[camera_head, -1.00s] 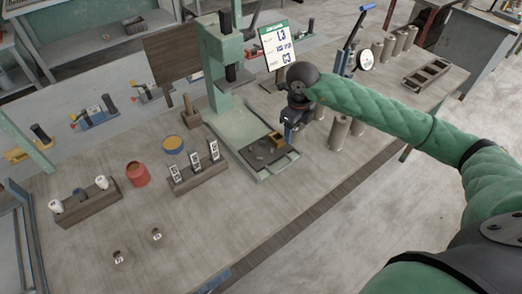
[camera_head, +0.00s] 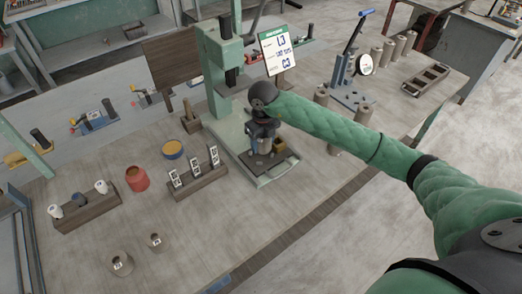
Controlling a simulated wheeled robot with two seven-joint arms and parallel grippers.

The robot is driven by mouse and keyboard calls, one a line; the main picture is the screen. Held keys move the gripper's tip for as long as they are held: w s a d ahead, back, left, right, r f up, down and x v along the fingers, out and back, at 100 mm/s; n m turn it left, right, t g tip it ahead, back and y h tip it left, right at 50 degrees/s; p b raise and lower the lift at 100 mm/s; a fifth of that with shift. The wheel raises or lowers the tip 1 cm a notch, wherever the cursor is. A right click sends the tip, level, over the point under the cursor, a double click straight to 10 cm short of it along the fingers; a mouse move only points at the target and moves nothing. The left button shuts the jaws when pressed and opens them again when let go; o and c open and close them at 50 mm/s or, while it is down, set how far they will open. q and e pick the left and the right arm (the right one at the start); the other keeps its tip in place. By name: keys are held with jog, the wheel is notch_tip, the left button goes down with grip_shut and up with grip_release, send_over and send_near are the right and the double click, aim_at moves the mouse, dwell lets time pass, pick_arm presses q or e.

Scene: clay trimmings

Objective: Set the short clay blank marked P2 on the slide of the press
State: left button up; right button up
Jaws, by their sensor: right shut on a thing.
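The green press (camera_head: 222,75) stands in the middle of the table, with a pale green bed in front. Its slide is a dark plate (camera_head: 257,169) on that bed, with a brass-coloured block (camera_head: 279,145) at its right side. My right gripper (camera_head: 263,148) points down over the slide and is shut on a small piece, apparently the short clay blank. The gripper hides most of this piece, and no P2 mark is readable. I cannot tell whether it touches the plate. Two short, marked clay pieces (camera_head: 120,263) (camera_head: 155,242) stand at the front left. My left gripper is out of view.
Tall clay cylinders (camera_head: 363,114) and a blue-handled lever device (camera_head: 350,75) are at right.

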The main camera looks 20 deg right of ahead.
aim_at(261, 156)
jog(key=shift+w+a+f, duration=0.15)
jog(key=shift+a, duration=0.1)
jog(key=shift+f, duration=0.55)
notch_tip(261, 156, down, 2)
jog(key=shift+f+b, duration=0.1)
jog(key=shift+b, duration=0.35)
jog(key=shift+f, duration=0.35)
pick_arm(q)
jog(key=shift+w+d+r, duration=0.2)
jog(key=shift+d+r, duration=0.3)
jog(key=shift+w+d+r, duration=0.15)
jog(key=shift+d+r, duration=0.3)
pick_arm(e)
jog(key=shift+f, duration=0.1)
jog(key=o, duration=0.9)
jog(key=shift+c, duration=0.2)
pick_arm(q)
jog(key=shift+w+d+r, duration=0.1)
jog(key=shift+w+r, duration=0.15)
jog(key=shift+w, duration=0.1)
